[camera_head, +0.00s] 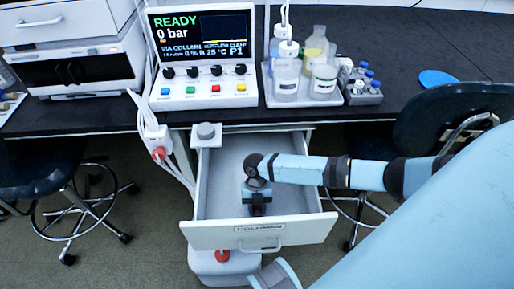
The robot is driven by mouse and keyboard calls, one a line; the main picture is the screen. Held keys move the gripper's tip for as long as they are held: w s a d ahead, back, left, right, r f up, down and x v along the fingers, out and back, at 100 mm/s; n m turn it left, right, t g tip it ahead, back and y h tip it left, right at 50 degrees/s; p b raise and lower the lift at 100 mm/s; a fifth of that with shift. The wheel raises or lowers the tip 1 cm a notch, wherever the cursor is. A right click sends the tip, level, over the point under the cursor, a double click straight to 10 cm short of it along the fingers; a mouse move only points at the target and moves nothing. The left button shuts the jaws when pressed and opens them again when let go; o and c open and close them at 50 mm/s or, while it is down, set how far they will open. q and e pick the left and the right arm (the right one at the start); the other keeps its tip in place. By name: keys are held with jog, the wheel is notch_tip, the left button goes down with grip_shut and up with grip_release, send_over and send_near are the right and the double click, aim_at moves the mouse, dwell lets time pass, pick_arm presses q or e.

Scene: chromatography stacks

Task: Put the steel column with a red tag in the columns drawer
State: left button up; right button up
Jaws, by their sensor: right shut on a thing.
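The columns drawer (220,237) is pulled open below the bench, its front carrying a label that reads roughly "COLUMNS". My right gripper (257,210) reaches down into the drawer, over the middle of its floor. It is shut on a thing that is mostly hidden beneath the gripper. I cannot make out the steel column or its red tag, nor whether the held thing touches the drawer floor. My left gripper is not in view.
An instrument (203,95) with a lit screen reading READY, 0 bar stands on the black bench (420,50). Bottles (322,80) and a small vial rack (363,92) stand to its right. Stools (40,165) flank the drawer. White tubing hangs left of the drawer.

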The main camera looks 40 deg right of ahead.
jog(key=shift+f, duration=0.1)
jog(key=o, duration=1)
jog(key=p+v, duration=0.2)
jog(key=v, duration=1)
